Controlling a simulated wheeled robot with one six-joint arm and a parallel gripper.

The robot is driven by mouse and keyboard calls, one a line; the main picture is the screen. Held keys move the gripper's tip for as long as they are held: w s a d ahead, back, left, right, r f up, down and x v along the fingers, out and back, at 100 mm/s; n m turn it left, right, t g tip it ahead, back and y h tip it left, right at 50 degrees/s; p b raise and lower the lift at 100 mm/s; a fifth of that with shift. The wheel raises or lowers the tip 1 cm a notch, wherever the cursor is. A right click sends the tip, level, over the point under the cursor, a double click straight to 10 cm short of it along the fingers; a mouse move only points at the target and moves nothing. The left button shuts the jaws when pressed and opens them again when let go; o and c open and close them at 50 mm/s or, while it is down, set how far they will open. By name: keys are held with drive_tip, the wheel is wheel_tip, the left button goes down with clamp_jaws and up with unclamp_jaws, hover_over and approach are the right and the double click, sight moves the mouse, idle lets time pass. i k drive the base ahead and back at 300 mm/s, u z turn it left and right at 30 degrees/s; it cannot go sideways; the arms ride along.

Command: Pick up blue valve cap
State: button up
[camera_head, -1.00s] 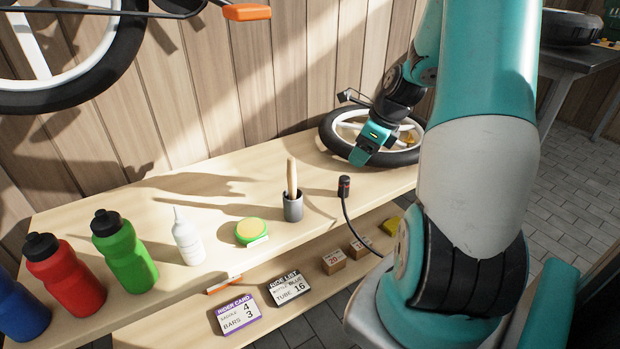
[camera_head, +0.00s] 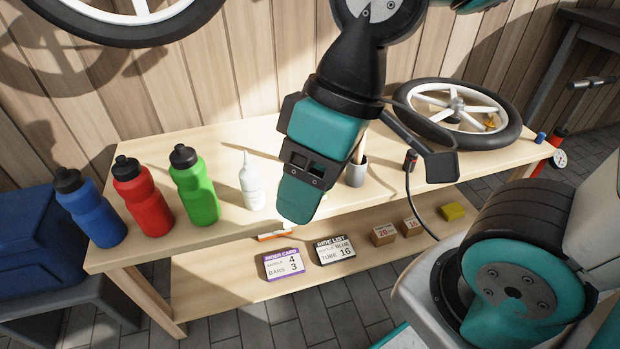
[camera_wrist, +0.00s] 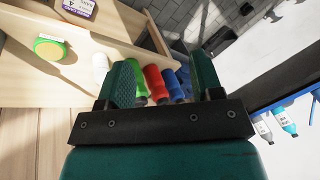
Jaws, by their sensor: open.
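A small blue cylinder (camera_head: 541,137), which looks like the blue valve cap, stands at the far right end of the workbench top (camera_head: 232,143), beside the wheel. My gripper (camera_head: 299,203) hangs over the middle of the bench, well left of the blue cylinder and holding nothing. In the wrist view my gripper (camera_wrist: 162,76) is open, its two teal fingers apart. The bottles show beyond them, and I cannot make out the blue cylinder there.
A white-spoked wheel (camera_head: 483,125) lies at the bench's right. Blue (camera_head: 92,214), red (camera_head: 146,203) and green (camera_head: 196,190) bottles stand at the left, then a white bottle (camera_head: 252,186). A grey cup (camera_head: 356,175) is behind my gripper. Cards (camera_head: 283,265) and boxes (camera_head: 384,234) lie below.

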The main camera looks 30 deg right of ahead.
sight(541, 136)
drive_tip(key=z, duration=3.3)
drive_tip(key=i, duration=1.6)
drive_tip(key=u, duration=2.8)
